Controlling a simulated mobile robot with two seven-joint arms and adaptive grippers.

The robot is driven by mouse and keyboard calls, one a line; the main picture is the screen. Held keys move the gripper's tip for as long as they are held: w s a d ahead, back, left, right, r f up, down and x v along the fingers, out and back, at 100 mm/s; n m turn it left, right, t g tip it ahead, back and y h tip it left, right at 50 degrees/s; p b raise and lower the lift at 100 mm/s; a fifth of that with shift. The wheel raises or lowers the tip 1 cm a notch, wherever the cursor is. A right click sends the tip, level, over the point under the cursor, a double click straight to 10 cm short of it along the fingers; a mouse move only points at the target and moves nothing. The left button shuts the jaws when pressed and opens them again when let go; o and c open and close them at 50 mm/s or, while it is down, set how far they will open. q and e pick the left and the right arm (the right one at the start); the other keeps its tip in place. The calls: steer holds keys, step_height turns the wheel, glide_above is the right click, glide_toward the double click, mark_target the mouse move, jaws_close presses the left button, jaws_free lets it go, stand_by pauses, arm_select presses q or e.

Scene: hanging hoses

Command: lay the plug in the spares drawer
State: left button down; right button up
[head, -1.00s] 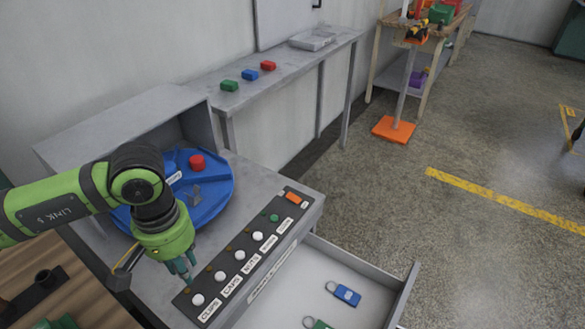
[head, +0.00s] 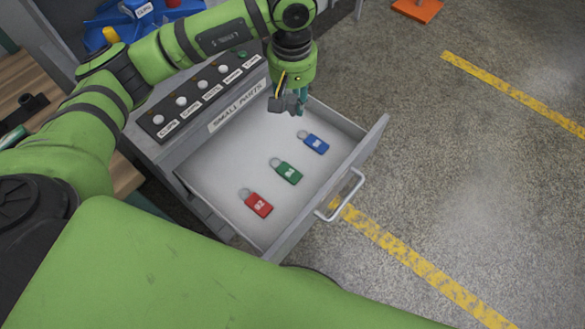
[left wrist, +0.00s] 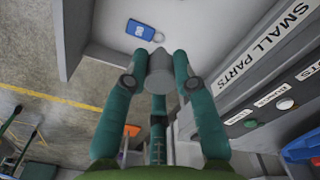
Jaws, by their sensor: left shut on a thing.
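My left gripper (head: 299,99) hangs over the far right end of an open drawer (head: 222,172), which has a pale inside. In the left wrist view its green fingers (left wrist: 160,75) are shut on a grey, tapered plug (left wrist: 159,78). The plug is above the drawer, apart from its floor; in the head view the fingers mostly hide it. The label by the drawer (head: 237,105) reads "SMALL PARTS". My right gripper is in no view.
Red (head: 258,204), green (head: 287,171) and blue (head: 315,142) tags lie in a row in the drawer. A button panel (head: 190,102) borders it behind. Its handle (head: 345,198) sticks out in front. Drawer floor left of the tags is bare.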

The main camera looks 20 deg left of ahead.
arm_select(q)
steer(key=f+n+b, duration=0.1)
steer(key=f+n, duration=0.1)
steer(key=f, duration=0.3)
steer(key=w+f+n+b, duration=0.1)
steer(key=f+n, duration=0.1)
steer(key=f, duration=0.4)
steer(key=w+f+n+b, duration=0.1)
steer(key=f+n, duration=0.1)
steer(key=f, duration=0.3)
steer(key=shift+w+d+f+n, duration=0.2)
steer(key=shift+d+f+n, duration=0.15)
steer(key=shift+f+n, duration=0.05)
step_height(320, 180, down, 3)
steer(key=shift+f, duration=0.35)
steer(key=c, duration=1)
jaws_free()
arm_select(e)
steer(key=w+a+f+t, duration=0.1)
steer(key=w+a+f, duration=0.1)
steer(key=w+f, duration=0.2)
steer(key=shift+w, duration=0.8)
